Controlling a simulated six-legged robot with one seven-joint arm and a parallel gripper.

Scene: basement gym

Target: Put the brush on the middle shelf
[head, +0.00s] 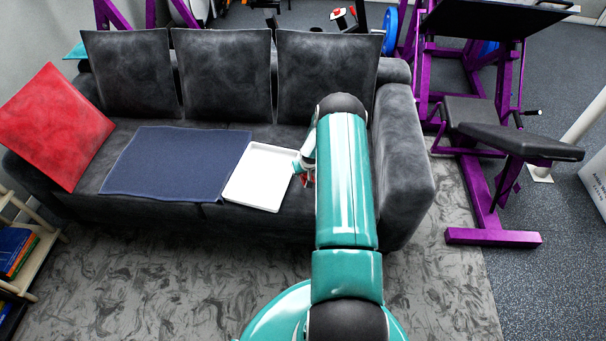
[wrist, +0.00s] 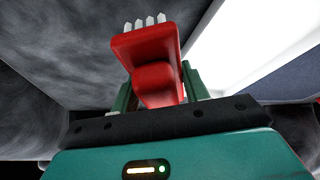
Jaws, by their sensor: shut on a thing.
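The brush (wrist: 148,46) is red with white bristles and fills the upper middle of the wrist view. My gripper (wrist: 158,88) is shut on it, with one dark green finger on each side. In the head view my gripper (head: 302,174) is at the right edge of the white tray, over the sofa seat, mostly hidden by my arm. Only a small red bit of the brush shows there. A pale wooden shelf unit (head: 47,262) stands at the lower left, cut by the picture edge. Books lie on two of its levels; I cannot tell which level is the middle one.
The dark grey sofa (head: 405,175) carries a blue cloth (head: 180,160), a white tray (head: 262,178) and a red cushion (head: 58,125). A purple gym machine (head: 490,236) stands at the right. The patterned carpet (head: 150,275) in front of the sofa is clear.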

